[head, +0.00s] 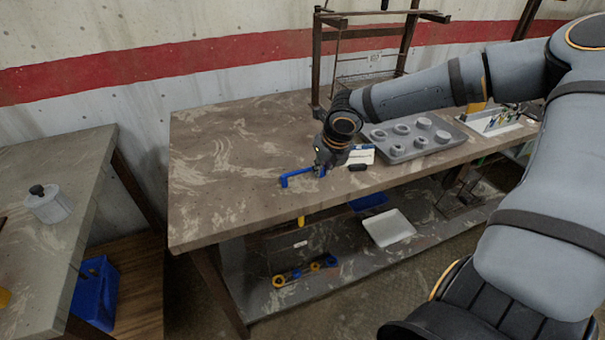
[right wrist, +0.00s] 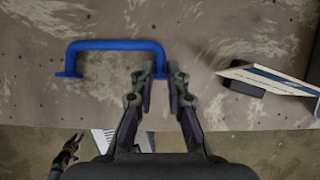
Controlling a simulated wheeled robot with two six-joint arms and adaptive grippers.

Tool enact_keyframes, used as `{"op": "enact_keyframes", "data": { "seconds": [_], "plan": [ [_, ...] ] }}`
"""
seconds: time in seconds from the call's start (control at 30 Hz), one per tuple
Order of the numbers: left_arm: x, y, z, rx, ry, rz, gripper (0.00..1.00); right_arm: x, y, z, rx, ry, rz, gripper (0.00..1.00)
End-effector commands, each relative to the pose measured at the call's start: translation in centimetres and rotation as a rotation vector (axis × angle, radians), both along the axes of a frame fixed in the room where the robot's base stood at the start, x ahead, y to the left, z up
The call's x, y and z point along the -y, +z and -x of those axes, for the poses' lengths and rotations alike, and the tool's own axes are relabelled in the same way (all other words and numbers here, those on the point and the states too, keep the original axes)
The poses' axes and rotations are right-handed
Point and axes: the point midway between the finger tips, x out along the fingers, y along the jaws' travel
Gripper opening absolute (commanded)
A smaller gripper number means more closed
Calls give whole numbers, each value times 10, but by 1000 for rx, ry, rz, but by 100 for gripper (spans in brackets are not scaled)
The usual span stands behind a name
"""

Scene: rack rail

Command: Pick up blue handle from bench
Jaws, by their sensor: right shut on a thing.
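The blue handle (head: 297,177) is near the front edge of the brown bench (head: 225,205). It is a U-shaped bar with two feet, and it also shows in the right wrist view (right wrist: 112,44). My right gripper (head: 319,171) is at the handle's right end, shut on that leg. In the right wrist view, the fingers (right wrist: 159,72) stand on both sides of the right leg, which they partly hide. The handle looks to be at the bench surface; I cannot tell if it is lifted. My left gripper does not show in the head view.
A black block (head: 358,167) and a white card (head: 361,154) lie just right of the gripper. A grey tray (head: 455,150) with several round parts is farther right. A metal rack (head: 408,42) stands behind. The bench's left part is clear.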

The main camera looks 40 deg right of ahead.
Motion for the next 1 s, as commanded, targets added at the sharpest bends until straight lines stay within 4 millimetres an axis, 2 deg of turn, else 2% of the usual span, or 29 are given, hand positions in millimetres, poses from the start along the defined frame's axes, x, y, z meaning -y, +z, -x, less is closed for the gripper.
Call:
{"op": "enact_keyframes", "data": {
  "seconds": [0.23, 0.43, 0.63, 0.7, 0.87, 0.9, 0.93, 1.0],
  "plan": [
    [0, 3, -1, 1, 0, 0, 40, 0, 6, 0, 1, -1, -1, 0],
    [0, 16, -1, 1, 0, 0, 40, 0, 36, -1, 4, 0, 1, 0],
    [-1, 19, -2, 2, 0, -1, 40, -1, 54, 16, 8, 2, -13, 0],
    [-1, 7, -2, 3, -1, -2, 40, 2, 54, 20, 10, -4, -12, 0],
    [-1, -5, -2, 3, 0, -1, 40, 1, 66, 30, 13, 3, -12, 0],
    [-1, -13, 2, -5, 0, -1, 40, 1, 68, 33, 13, 4, -9, 0],
    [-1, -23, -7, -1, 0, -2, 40, 3, 68, 36, 15, 0, -2, 0],
    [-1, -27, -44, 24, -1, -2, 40, 5, 76, 45, 12, 0, 0, 0]
  ]
}}
